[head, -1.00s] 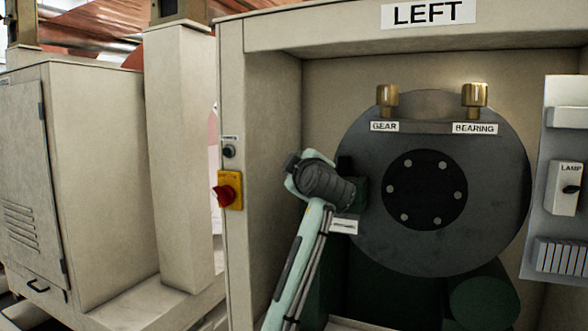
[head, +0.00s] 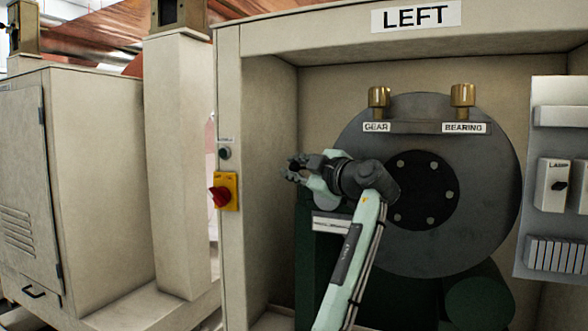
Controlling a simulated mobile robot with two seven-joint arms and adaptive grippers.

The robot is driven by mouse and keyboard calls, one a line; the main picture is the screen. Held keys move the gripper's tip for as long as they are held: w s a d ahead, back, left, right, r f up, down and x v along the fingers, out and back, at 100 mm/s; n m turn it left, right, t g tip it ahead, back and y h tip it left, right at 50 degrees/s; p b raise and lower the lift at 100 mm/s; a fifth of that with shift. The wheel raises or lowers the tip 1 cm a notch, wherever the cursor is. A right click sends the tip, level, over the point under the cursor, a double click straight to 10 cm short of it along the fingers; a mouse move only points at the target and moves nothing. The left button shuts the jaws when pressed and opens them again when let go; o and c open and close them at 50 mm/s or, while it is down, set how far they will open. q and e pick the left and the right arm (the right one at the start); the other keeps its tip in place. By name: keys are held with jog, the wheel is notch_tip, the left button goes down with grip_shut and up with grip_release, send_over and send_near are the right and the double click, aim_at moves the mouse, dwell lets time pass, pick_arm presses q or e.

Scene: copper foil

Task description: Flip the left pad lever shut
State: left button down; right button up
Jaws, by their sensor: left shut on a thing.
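My left gripper (head: 295,169) is in front of the left side of the large dark round housing (head: 470,205), under the LEFT sign, with its fingers pointing left. It is shut on a small dark piece at its fingertips, which I take for the left pad lever; the lever's outline cannot be told apart from the dark fingers. A white label plate (head: 332,225) sits just below the gripper, its text unreadable. My left arm covers part of the housing's lower left. My right gripper is not in view.
The cabinet's left post (head: 228,270) carries a red knob on a yellow plate (head: 226,191). Two brass fittings (head: 379,97) (head: 463,95) stand on the housing above GEAR and BEARING labels. A panel with a LAMP switch (head: 552,185) is at right.

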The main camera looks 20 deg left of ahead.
pick_arm(q)
jog(key=shift+f, duration=0.1)
jog(key=c, duration=1.3)
grip_release()
jog(key=shift+c, duration=0.2)
jog(key=shift+d, duration=0.1)
jog(key=v, duration=1.2)
